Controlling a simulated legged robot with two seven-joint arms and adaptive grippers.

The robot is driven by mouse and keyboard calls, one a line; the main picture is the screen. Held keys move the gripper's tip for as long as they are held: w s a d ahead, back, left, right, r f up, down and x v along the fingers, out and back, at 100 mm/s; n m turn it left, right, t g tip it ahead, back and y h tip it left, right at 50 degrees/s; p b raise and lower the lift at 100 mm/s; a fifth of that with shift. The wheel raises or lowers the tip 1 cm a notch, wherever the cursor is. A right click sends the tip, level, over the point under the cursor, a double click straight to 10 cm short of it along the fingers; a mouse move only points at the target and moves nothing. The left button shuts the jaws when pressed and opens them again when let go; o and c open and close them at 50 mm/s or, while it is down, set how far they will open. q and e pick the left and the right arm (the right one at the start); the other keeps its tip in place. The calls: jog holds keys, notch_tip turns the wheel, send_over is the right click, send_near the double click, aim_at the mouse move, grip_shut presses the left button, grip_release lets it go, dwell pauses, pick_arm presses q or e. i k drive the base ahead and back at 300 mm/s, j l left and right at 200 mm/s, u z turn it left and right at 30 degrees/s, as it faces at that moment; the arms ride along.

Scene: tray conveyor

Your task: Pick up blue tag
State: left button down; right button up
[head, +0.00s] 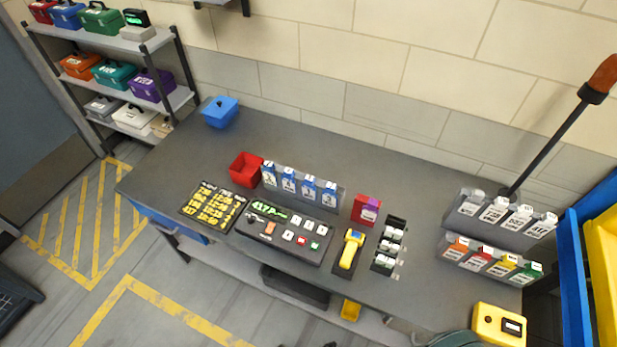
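Several blue tags stand in a row in a grey holder (339,207) at the middle back of the table. Each has a white label with a dark mark, too small to read surely. The leftmost blue tag (269,174) is beside the red bin (245,169). The other blue tags (289,181), (308,188) and the rightmost blue tag (329,194) follow to the right. They look upright and apart from each other. Neither of my grippers shows in the head view.
The grey table (415,165) carries a control panel (290,235), a yellow-marked black board (212,206), a yellow handheld device (351,250), a red-purple box (366,209) and a blue bin (220,112). White tags (497,212) and coloured tags (490,258) stand right. The back middle is clear.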

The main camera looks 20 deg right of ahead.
aim_at(288, 183)
jog(key=z, duration=3.95)
jog(key=u, duration=3.65)
jog(key=k, duration=0.45)
